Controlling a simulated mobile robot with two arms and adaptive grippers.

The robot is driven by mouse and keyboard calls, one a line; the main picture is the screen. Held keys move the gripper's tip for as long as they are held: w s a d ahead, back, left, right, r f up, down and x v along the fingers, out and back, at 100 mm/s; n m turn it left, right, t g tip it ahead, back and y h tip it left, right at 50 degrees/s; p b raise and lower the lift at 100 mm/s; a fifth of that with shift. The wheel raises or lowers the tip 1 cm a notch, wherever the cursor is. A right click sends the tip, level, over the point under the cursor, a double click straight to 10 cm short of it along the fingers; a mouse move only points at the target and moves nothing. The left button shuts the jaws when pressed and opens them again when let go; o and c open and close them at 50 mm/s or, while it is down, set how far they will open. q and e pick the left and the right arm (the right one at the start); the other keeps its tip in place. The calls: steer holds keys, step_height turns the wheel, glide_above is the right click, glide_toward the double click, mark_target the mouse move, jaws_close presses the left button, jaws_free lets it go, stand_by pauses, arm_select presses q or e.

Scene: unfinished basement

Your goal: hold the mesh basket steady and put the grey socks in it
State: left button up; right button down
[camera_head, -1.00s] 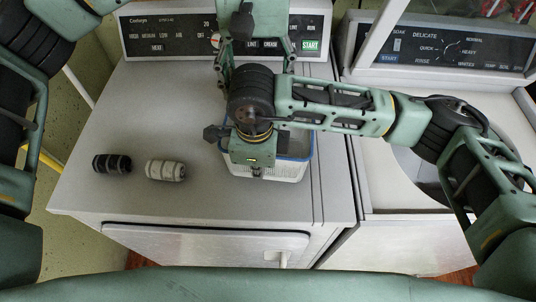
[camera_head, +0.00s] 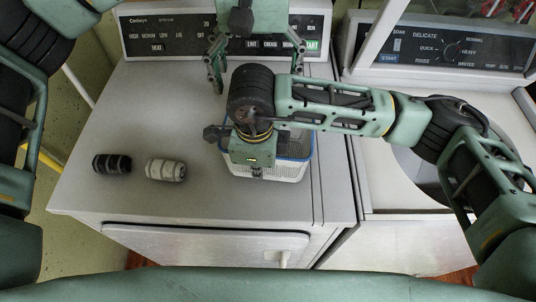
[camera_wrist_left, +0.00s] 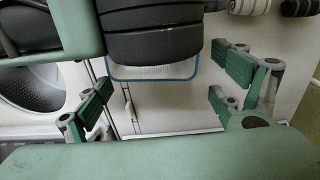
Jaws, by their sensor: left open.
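A rolled pair of pale grey socks (camera_head: 166,170) lies on the dryer top. A dark striped roll of socks (camera_head: 112,164) lies just left of it. Both show cut off at the top of the left wrist view, pale (camera_wrist_left: 250,5) and dark (camera_wrist_left: 299,7). The white mesh basket (camera_head: 292,172) with a blue rim stands right of the socks, partly covered by my right arm. My right gripper (camera_head: 254,160) points down at the basket; its fingertips are hidden. My left gripper (camera_head: 257,80) is open and empty behind the basket; its spread fingers also show in the left wrist view (camera_wrist_left: 160,100).
The dryer top (camera_head: 120,118) is clear around the socks. The dryer's control panel (camera_head: 165,38) stands behind. A washer (camera_head: 380,190) with a round opening is at the right, under my right arm, which crosses above the basket.

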arm_select(q)
step_height(320, 180, up, 11)
steer(key=shift+r, duration=0.15)
stand_by(0.7)
arm_select(e)
steer(key=c, duration=1.9)
jaws_free()
steer(key=shift+o, duration=0.2)
step_height(320, 180, up, 12)
steer(key=shift+s, duration=0.3)
